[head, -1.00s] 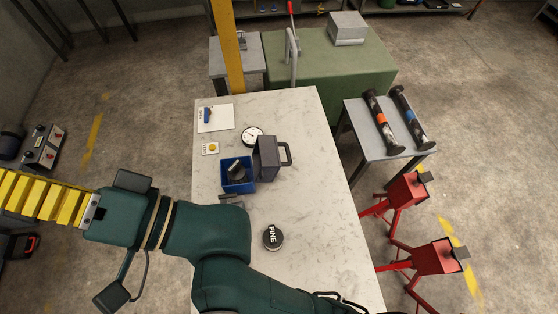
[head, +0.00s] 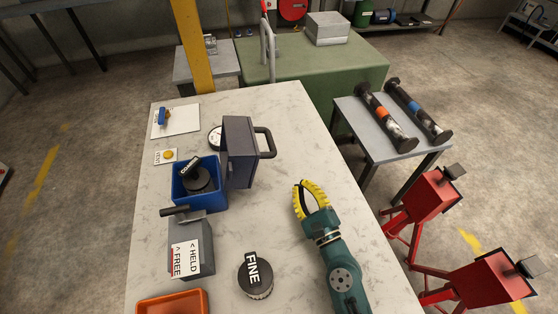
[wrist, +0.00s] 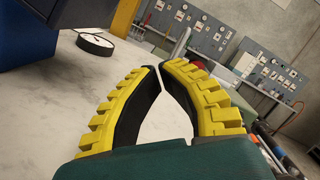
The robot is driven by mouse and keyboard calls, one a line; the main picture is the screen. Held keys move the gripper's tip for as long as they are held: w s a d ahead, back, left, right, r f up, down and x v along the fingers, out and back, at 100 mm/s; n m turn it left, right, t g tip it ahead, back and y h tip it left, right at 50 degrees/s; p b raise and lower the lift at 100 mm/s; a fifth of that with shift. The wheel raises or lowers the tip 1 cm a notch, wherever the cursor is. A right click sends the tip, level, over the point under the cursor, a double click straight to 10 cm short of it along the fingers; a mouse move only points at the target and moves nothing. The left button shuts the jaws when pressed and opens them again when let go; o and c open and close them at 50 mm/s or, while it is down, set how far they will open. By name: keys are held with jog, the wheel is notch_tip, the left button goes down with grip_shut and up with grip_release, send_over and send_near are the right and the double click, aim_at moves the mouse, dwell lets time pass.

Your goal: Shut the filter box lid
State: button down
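The filter box (head: 212,203) is a blue open box on the pale marbled table. A round black cartridge sits inside it, under a dark labelled piece. Its dark grey lid (head: 237,155) stands upright along the box's right side, so the box is open. A loop handle (head: 270,143) sticks out from the lid to the right. My gripper (head: 298,184) is over the table, right of and nearer than the lid, apart from it. Its yellow-backed fingers (wrist: 160,67) curve together with tips about meeting and nothing between them. A dark blue surface fills the wrist view's upper left; I cannot tell whether it is box or lid.
A grey block (head: 190,248) marked HELD and FREE, with a black-handled lever, stands in front of the box. A FINE canister (head: 255,276) and an orange tray (head: 172,303) are nearer. A round dial (wrist: 95,43) lies behind the lid. Table between lid and gripper is clear.

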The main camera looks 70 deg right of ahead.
jog(key=w+d+r+p, duration=0.5)
jog(key=w, duration=0.3)
jog(key=shift+w+d, duration=0.2)
jog(key=shift+w, duration=0.2)
